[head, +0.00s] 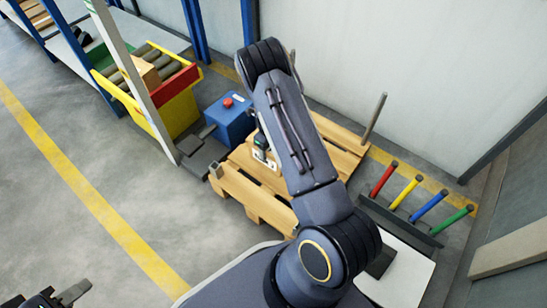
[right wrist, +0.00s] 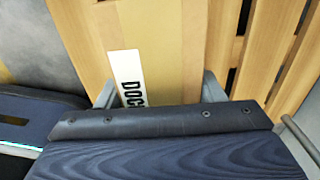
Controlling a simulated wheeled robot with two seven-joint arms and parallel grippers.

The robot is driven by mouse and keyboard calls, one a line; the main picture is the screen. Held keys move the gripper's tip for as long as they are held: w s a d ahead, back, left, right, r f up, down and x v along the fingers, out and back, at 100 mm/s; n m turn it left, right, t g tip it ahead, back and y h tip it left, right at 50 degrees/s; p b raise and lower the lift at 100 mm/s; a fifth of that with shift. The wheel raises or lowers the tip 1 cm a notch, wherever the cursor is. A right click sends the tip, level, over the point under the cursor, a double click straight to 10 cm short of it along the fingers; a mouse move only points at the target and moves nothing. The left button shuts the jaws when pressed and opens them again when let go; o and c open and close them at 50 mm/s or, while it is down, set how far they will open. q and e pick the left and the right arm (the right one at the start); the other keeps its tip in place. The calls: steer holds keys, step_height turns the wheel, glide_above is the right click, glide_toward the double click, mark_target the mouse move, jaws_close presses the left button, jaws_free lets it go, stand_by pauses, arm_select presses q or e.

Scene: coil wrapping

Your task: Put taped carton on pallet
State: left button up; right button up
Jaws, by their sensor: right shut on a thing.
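The carton (right wrist: 175,50) is tan with a white label (right wrist: 131,78) reading "DOC", partly covered, in the right wrist view. My right gripper (right wrist: 158,90) has one finger on each side of the carton and is shut on it. In the head view my right arm hides most of the carton and gripper. The wooden pallet (head: 252,198) lies beneath my right arm, and its slats show in the right wrist view (right wrist: 232,45). I cannot tell whether the carton touches the pallet. My left gripper (head: 43,297) is at the bottom left, fingers apart, empty and partly cut off.
A blue box with a red button (head: 229,115) stands behind the pallet's left side. A yellow roller stand (head: 178,113) holds a small box. A post (head: 374,118) rises at the pallet's far right. Coloured bars (head: 430,207) stand at right. The floor at left is clear.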

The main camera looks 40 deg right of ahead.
steer(key=shift+s+d+f, duration=0.2)
steer(key=shift+d+f, duration=0.1)
steer(key=shift+f, duration=0.1)
steer(key=shift+s+d+f+b, duration=0.1)
steer(key=shift+f+b, duration=0.6)
steer(key=shift+f, duration=0.2)
steer(key=shift+s+d+f+b, duration=0.1)
steer(key=shift+f+b, duration=0.55)
steer(key=shift+f, duration=0.25)
steer(key=shift+f, duration=0.2)
steer(key=o, duration=1.4)
steer(key=shift+r, duration=0.15)
